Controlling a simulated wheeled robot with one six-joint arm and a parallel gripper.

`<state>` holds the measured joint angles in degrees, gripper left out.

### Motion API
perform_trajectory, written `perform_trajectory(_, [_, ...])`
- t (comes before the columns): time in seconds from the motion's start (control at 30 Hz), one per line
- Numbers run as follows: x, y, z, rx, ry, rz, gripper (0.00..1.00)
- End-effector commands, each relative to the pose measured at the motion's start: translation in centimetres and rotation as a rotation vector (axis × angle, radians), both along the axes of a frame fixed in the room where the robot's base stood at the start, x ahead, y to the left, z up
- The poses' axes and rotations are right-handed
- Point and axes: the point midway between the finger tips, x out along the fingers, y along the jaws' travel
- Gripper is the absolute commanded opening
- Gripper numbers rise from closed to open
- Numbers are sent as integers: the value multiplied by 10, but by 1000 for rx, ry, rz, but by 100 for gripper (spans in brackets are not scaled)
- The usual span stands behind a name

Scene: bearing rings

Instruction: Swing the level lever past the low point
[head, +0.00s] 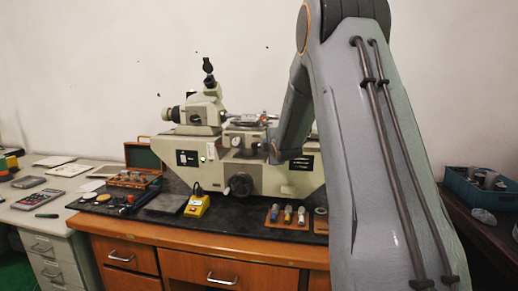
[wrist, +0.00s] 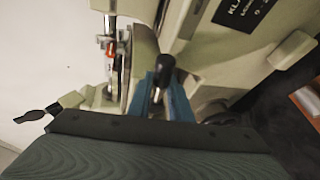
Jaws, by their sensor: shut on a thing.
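The level lever (wrist: 165,66) shows in the wrist view as a black rounded knob on a short metal stem, beside the cream body of the measuring machine (head: 180,142). My gripper (wrist: 160,88) has its two blue fingers on either side of the lever and is shut on it; the knob stands out beyond the fingertips. The exact contact is partly hidden by the knob and fingers. In the head view my arm crosses in front of the machine's right part, so the lever and my fingertips are hidden there.
The machine stands on a black worktop (head: 150,217) over wooden drawers. A yellow box (head: 197,207), an open green case (head: 142,156) and a wooden tray of small parts (head: 283,223) sit around it. A blue crate (head: 490,195) stands at the right.

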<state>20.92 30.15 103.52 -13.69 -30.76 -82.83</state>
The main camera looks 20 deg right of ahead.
Motion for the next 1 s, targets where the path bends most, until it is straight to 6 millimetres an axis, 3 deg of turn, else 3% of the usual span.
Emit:
perform_trajectory(0.3, [0,0,2,-1,-3,0,0])
perform_trajectory(0.33, [0,0,2,-1,-3,0,23])
perform_trajectory(0.4, [1,0,2,-1,-3,0,33])
perform_trajectory(0.77, [-3,2,2,0,-2,1,33])
perform_trajectory(1.0, [-29,8,9,0,-3,1,33])
